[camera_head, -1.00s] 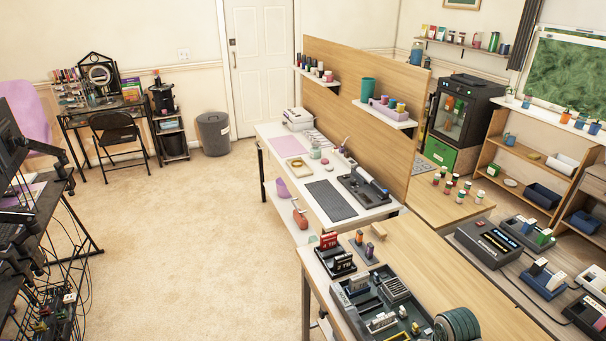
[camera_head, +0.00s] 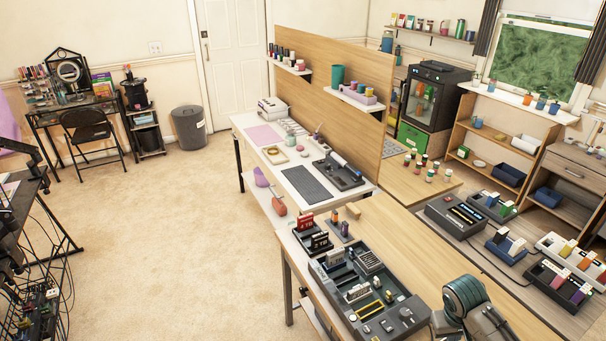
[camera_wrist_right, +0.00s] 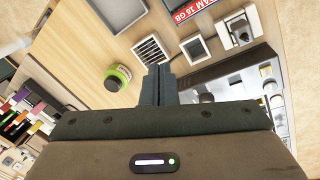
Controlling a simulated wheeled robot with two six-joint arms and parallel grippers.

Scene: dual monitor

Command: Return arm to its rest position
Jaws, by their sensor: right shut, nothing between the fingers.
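My right gripper (camera_wrist_right: 158,83) shows in the right wrist view, its two dark fingers together with nothing between them. Beyond the fingers lies the wooden table surface, with a pale slotted square part and a small framed square part near the fingertips. A round black and bright green object (camera_wrist_right: 118,77) lies left of the fingers, apart from them. A red label reading RAM 16 GB (camera_wrist_right: 190,9) shows at the top. My left gripper is in neither view.
In the head view, a dark parts tray (camera_head: 407,317) lies on the near wooden table, with red-labelled holders behind it. A white-topped bench (camera_head: 337,210) stands beyond it. Several sorting boxes stand at right. The carpet (camera_head: 170,240) at left is open.

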